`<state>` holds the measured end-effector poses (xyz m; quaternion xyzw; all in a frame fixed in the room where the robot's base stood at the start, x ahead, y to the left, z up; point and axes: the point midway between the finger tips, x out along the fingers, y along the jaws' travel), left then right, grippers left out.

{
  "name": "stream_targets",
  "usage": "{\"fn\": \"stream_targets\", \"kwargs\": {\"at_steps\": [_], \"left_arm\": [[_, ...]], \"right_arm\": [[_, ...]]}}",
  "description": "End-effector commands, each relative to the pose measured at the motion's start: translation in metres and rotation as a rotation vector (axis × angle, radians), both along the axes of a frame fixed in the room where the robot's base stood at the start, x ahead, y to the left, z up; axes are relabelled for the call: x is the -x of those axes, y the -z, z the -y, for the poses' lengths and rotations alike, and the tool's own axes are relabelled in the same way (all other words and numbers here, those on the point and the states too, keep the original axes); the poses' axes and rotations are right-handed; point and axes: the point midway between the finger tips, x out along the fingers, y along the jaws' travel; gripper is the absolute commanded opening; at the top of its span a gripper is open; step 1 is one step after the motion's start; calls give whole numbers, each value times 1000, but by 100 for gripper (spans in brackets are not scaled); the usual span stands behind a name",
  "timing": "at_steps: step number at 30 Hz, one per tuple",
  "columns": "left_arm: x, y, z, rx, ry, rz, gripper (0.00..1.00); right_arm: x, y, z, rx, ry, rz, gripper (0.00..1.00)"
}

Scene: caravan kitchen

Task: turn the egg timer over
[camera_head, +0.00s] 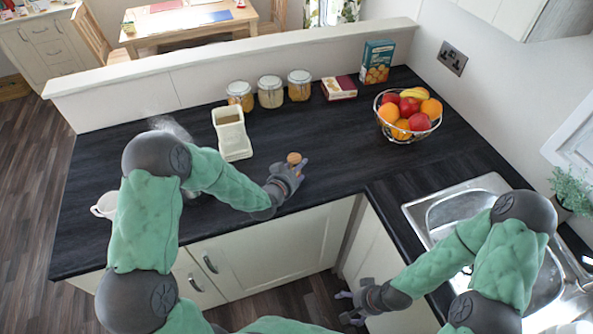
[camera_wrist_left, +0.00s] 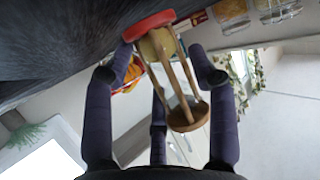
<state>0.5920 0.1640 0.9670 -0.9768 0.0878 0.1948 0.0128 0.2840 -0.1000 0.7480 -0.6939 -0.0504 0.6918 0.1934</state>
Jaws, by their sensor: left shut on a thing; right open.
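The egg timer (camera_head: 294,158) is at my left gripper (camera_head: 292,172), over the counter near its front edge. In the head view mostly its round wooden end shows, facing up. In the left wrist view the timer (camera_wrist_left: 170,65) has a red end, a wooden end, thin wooden posts and a yellowish bulb near the red end. The red end is toward the dark counter; I cannot tell if it touches. My left gripper's fingers (camera_wrist_left: 160,75) are closed around the timer's posts. My right gripper (camera_head: 352,304) is open and empty, low in front of the cupboards.
Several glass jars (camera_head: 270,92), boxes (camera_head: 339,88) and a fruit basket (camera_head: 405,136) stand along the back. A white mug (camera_head: 104,206) is at the left, the sink (camera_head: 455,205) at the right. Counter right of the timer is clear.

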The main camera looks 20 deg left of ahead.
Motion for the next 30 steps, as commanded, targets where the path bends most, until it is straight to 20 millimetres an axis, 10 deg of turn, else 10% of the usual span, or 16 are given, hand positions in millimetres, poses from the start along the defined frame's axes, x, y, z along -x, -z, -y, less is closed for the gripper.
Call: {"fn": "stream_targets", "kwargs": {"at_steps": [23,24,26,30], "left_arm": [[9,27,1,11,-2,-39,23],[9,27,1,11,-2,-39,68],[9,27,1,11,-2,-39,85],[9,27,1,11,-3,-40,85]], "right_arm": [[0,11,0,0,0,0,86],[0,11,0,0,0,0,86],[0,12,0,0,0,0,86],[0,12,0,0,0,0,86]]}}
